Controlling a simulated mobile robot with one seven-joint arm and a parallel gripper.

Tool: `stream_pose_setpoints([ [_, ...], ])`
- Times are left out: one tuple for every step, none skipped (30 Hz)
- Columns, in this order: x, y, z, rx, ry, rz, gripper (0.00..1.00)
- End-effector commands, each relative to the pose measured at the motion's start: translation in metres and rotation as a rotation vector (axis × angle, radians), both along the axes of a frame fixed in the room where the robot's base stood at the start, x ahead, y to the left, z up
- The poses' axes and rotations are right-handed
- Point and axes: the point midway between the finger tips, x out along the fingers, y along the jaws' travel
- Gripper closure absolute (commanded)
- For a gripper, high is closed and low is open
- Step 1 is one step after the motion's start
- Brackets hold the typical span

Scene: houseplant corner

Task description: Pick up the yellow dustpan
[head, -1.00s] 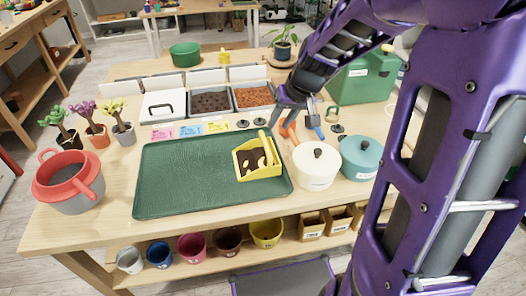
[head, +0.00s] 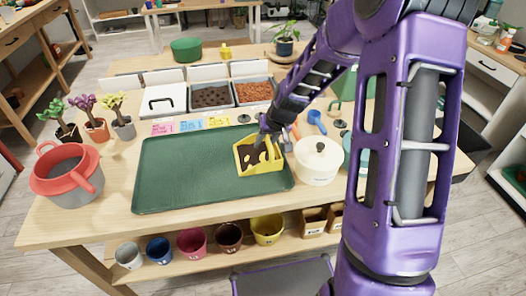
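The yellow dustpan (head: 245,169) sits on the right part of the green tray (head: 185,179), with dark soil in it. My gripper (head: 266,139) is at its upper right edge, over the end of its handle, and covers part of it. The fingers are small and dark here, and I cannot tell whether they are closed on the handle or only around it. The dustpan looks to be resting on the tray.
A cream lidded pot (head: 318,163) stands just right of the tray, with a blue scoop (head: 317,121) behind it. A bin of dark soil (head: 212,97) and one of reddish pellets (head: 253,92) are behind. The tray's left is bare.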

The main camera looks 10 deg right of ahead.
Motion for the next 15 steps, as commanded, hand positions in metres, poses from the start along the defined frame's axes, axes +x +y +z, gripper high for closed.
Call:
stream_pose_setpoints([
  [0.0019, 0.0016, -0.0056, 0.001, 0.001, 0.001, 0.65],
  [0.0027, 0.0018, -0.0072, 0.000, 0.000, 0.001, 0.65],
  [0.0035, 0.0018, -0.0088, 0.000, 0.000, 0.001, 0.65],
  [0.0037, 0.0018, -0.0094, -0.001, 0.000, 0.001, 0.65],
  [0.0039, 0.0018, -0.0098, -0.001, 0.000, 0.001, 0.65],
  [0.0040, 0.0017, -0.0098, -0.001, 0.000, 0.000, 0.65],
  [0.0040, 0.0015, -0.0096, -0.001, 0.000, 0.000, 0.65],
  [0.0040, 0.0015, -0.0095, -0.001, 0.000, 0.000, 0.65],
  [0.0039, 0.0015, -0.0094, -0.001, -0.001, -0.001, 0.65],
  [0.0039, 0.0015, -0.0094, -0.001, -0.001, -0.001, 0.65],
  [0.0039, 0.0016, -0.0093, -0.001, 0.000, 0.000, 0.71],
  [0.0039, 0.0016, -0.0093, -0.001, 0.000, 0.000, 0.78],
  [0.0039, 0.0016, -0.0093, -0.001, 0.000, 0.000, 0.83],
  [0.0039, 0.0016, -0.0093, -0.001, 0.000, 0.000, 0.89],
  [0.0038, 0.0016, -0.0092, -0.001, 0.000, 0.000, 0.96],
])
